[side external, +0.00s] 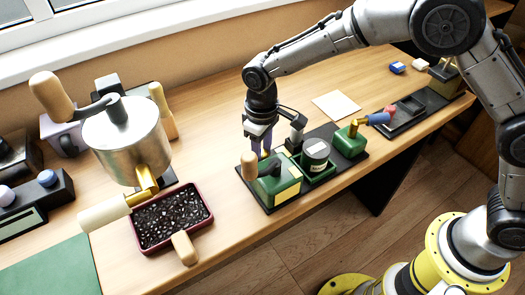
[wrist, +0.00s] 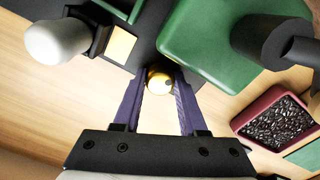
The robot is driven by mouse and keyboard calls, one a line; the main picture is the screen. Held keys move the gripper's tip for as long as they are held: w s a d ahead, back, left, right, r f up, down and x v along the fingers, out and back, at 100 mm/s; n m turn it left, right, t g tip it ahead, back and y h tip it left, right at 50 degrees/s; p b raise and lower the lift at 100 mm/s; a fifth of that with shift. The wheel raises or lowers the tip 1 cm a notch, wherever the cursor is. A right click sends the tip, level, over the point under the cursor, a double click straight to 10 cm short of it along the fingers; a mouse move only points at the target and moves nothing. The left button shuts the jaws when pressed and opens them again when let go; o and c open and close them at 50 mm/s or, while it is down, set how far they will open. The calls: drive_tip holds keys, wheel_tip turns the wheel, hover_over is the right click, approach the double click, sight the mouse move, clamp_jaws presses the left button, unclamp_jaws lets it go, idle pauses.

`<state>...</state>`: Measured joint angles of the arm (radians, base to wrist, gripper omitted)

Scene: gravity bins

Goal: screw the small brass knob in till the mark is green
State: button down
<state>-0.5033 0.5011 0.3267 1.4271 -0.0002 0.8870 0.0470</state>
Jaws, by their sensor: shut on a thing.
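The small brass knob (wrist: 159,80) is a shiny gold ball at the edge of a dark base beside a green housing (wrist: 205,40). My gripper (wrist: 160,88) has its two purple fingers on either side of the knob, shut on it. In the side external view my gripper (side external: 261,150) points down behind the green box (side external: 285,190), and the knob is mostly hidden there. No clearly green mark shows.
A wooden crank handle (side external: 249,167) stands close in front of my gripper. A metal grinder (side external: 130,140) and a red tray of dark beans (side external: 207,220) stand left.

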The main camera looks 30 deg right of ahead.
drive_tip(key=shift+m, duration=1.2)
drive_tip(key=shift+m, duration=1.1)
drive_tip(key=m, duration=0.3)
drive_tip(key=shift+f+m, duration=0.1)
drive_tip(key=shift+m, duration=0.3)
drive_tip(key=c, duration=0.6)
unclamp_jaws()
drive_tip(key=shift+r, duration=2.55)
